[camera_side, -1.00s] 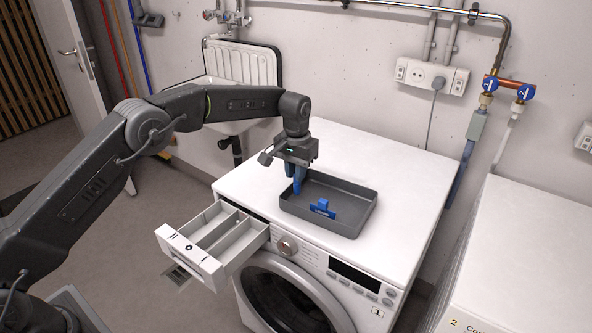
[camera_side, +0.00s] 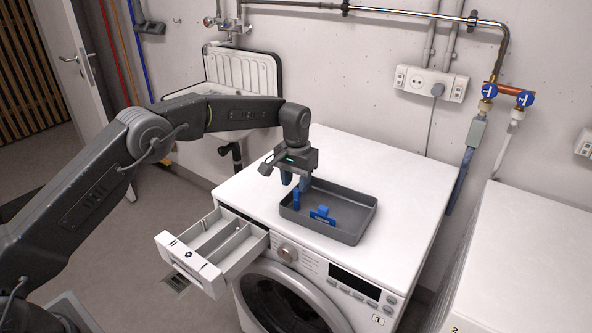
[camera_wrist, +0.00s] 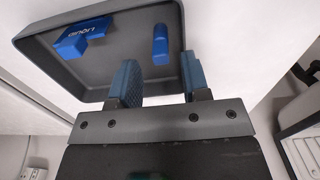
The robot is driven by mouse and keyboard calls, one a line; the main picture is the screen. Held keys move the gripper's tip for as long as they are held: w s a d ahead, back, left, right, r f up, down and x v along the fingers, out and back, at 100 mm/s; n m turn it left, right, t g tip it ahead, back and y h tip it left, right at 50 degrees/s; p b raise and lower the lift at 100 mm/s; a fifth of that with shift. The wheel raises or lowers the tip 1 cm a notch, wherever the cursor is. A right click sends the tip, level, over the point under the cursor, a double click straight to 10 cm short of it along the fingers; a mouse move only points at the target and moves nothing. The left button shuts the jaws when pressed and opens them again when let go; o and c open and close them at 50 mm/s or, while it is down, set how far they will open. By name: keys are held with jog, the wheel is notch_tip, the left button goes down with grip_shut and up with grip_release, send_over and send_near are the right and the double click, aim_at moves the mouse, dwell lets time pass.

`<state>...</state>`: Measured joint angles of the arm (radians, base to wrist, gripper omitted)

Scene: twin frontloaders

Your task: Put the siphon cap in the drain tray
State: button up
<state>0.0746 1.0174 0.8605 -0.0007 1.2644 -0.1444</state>
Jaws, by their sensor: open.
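The dark grey drain tray (camera_side: 347,230) sits on top of the washing machine, and its near part shows in the wrist view (camera_wrist: 48,70). Two blue pieces lie in it. One is a slim, narrow blue piece (camera_side: 296,199) by the left wall, also in the wrist view (camera_wrist: 160,45). The other is a wider blue piece with white lettering and a tab (camera_side: 322,216), also in the wrist view (camera_wrist: 85,38). I cannot tell by looks which is the siphon cap. My gripper (camera_side: 296,181) is open and empty above the slim piece, its fingers (camera_wrist: 160,82) apart from it.
The detergent drawer (camera_side: 207,262) of the washing machine (camera_side: 395,200) is pulled out, its compartments open to view. A second white machine (camera_side: 535,255) stands at the right. A sink (camera_side: 240,75) and wall pipes are behind. The machine top right of the tray is clear.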

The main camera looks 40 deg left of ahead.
aim_at(296, 190)
notch_tip(296, 190, up, 13)
jog(key=s+a+r+t, duration=0.3)
jog(key=s+r, duration=1)
jog(key=s, duration=0.2)
jog(key=s+f+t, duration=0.1)
jog(key=s+f, duration=0.2)
jog(key=s, duration=0.5)
jog(key=s+a+f, duration=0.1)
jog(key=s+f, duration=0.2)
jog(key=s, duration=0.5)
jog(key=s+f+t, duration=0.1)
jog(key=s+f, duration=0.2)
jog(key=s, duration=0.5)
jog(key=shift+a+m+t, duration=0.2)
jog(key=shift+m+t, duration=0.1)
jog(key=shift+m, duration=0.1)
